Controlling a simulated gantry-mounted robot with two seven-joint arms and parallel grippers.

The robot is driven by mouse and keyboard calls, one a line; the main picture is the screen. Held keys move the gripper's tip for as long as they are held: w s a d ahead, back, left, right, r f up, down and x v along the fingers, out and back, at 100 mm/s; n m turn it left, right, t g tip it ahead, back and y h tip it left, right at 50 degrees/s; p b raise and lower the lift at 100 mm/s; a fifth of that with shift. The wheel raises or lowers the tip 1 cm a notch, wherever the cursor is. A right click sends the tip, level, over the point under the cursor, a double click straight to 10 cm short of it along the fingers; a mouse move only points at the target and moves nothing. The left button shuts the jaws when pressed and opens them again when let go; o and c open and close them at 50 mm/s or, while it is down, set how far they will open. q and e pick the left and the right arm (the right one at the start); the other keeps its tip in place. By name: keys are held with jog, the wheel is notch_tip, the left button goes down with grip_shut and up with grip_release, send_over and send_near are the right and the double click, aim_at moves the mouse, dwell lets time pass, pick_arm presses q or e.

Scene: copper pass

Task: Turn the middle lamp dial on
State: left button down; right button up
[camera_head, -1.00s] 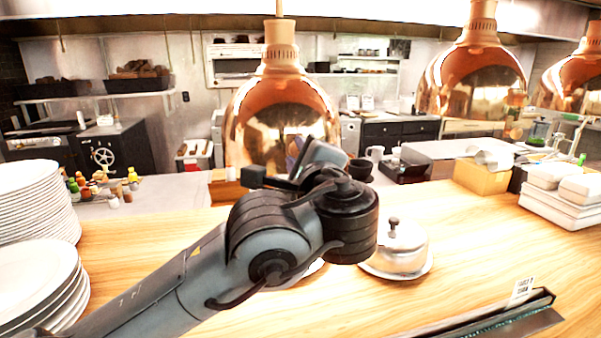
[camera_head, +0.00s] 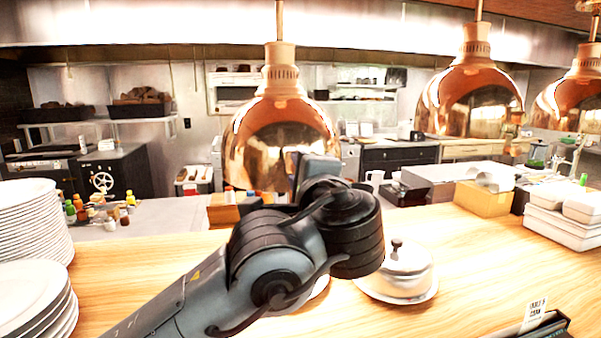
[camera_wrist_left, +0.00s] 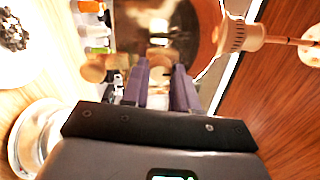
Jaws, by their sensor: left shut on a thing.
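Three copper heat lamps hang in a row in the head view: one at left (camera_head: 282,140), one further right (camera_head: 470,100) and one at the right edge (camera_head: 580,100). My left arm reaches up to the leftmost of these lamps. My left gripper (camera_wrist_left: 160,78) shows two dark purple fingers in the left wrist view. They are shut on a small copper-coloured part, seemingly a dial (camera_wrist_left: 160,66), beside the copper lamp (camera_wrist_left: 165,25). In the head view my wrist hides the fingertips and this dial. I cannot tell how far it is turned. My right gripper is not in view.
A wooden counter (camera_head: 470,250) lies below. It bears stacked white plates (camera_head: 30,225) at left and a lidded silver dish (camera_head: 400,272) near my wrist. White containers (camera_head: 565,215) stand at right. A dark rail with a card (camera_head: 535,312) is at front right.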

pick_arm(q)
jog(key=c, duration=0.9)
grip_release()
jog(key=shift+o, duration=0.2)
jog(key=shift+s, duration=0.15)
jog(key=b+v, duration=0.3)
jog(key=v, duration=0.7)
jog(key=shift+s, duration=0.3)
jog(key=shift+d, duration=0.1)
